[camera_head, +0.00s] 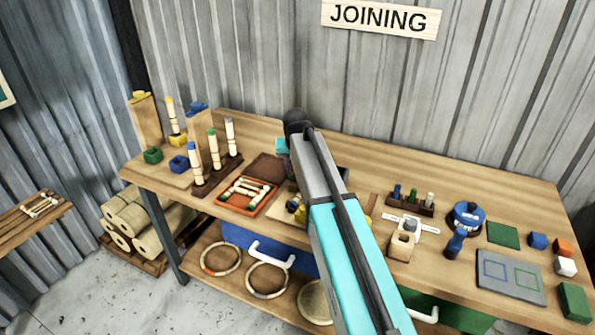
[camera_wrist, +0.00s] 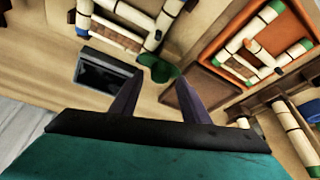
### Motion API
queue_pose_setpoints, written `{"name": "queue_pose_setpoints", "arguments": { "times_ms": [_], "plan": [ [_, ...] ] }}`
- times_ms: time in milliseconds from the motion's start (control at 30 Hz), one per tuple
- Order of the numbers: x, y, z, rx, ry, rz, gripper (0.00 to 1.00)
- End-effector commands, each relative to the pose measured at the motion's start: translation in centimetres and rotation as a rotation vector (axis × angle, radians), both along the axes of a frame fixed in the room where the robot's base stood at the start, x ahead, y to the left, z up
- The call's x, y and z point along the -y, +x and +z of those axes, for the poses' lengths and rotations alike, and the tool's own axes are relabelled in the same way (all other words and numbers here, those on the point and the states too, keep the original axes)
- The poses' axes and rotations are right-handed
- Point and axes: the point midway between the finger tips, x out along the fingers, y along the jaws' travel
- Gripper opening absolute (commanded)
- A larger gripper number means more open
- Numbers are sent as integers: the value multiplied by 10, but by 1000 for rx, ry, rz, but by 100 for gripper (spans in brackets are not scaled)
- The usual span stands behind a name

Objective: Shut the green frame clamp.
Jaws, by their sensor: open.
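In the wrist view my gripper (camera_wrist: 160,94) is open, its two dark fingers apart with nothing seen between them. Just beyond the fingertips is a small round green part (camera_wrist: 158,69), which looks like part of the green frame clamp. It lies beside a pale rattan frame (camera_wrist: 128,22) with dark bindings. I cannot tell from this angle whether the clamp is open or shut. In the head view my arm covers this spot, and the clamp cannot be made out there.
An orange tray (camera_head: 269,206) of rattan pieces lies left of my arm; it also shows in the wrist view (camera_wrist: 207,55). A blue tool (camera_head: 466,214) stands on the bench at right.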

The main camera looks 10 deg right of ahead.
Motion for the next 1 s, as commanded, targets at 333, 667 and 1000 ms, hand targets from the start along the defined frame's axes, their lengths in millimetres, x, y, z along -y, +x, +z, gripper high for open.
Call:
{"name": "queue_pose_setpoints", "arguments": {
  "times_ms": [333,667,1000],
  "plan": [
    [-4,-15,36,2,0,0,42],
    [-8,-29,74,3,0,0,42],
    [-11,-42,108,3,0,0,42]
  ]
}}
